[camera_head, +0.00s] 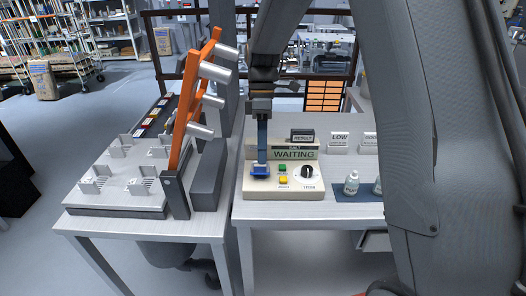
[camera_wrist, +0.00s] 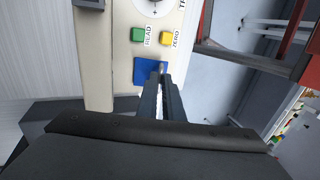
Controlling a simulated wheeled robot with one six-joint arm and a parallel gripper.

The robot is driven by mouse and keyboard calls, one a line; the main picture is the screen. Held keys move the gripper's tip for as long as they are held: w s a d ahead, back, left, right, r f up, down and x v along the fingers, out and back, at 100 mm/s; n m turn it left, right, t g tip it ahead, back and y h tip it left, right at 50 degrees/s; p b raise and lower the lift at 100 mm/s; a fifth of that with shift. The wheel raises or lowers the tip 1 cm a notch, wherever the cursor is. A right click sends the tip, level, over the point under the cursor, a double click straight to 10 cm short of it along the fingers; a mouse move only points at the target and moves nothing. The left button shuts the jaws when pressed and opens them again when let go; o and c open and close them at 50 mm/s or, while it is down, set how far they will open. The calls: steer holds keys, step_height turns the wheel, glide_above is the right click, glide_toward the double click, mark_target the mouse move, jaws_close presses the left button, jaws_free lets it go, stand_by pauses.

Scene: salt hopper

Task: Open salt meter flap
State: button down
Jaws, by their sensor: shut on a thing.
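The salt meter (camera_head: 300,188) is a cream box on the right-hand table. My gripper (camera_head: 261,161) reaches down from above onto the flap. In the wrist view its two fingers (camera_wrist: 163,80) are close together at the flap's edge, shut on it. The fingers hide part of the flap, and whatever lies under it cannot be seen.
Signs reading RESULT (camera_head: 302,135) and LOW (camera_head: 339,141) stand behind the meter. Small white bottles (camera_head: 351,183) stand on a dark blue mat to its right. An orange rack with metal cylinders (camera_head: 190,110) rises close on the left, beside a dark grey block (camera_head: 209,175).

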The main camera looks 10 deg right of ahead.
steer(key=w+g, duration=0.2)
steer(key=g, duration=0.1)
steer(key=shift+w+d+y, duration=0.1)
steer(key=shift+d+y, duration=0.1)
steer(key=shift+y, duration=0.1)
steer(key=shift+w+d+r+g+b, duration=0.1)
steer(key=shift+w+g+b, duration=0.45)
steer(key=shift+g, duration=0.35)
steer(key=c, duration=1.9)
jaws_free()
steer(key=b+v, duration=0.2)
steer(key=v, duration=0.4)
steer(key=shift+w+d+r+b, duration=0.1)
steer(key=shift+w+r+b, duration=0.1)
steer(key=shift+w+b, duration=0.2)
steer(key=shift+w+d+r, duration=0.1)
steer(key=shift+w+r, duration=0.15)
steer(key=shift+r, duration=0.15)
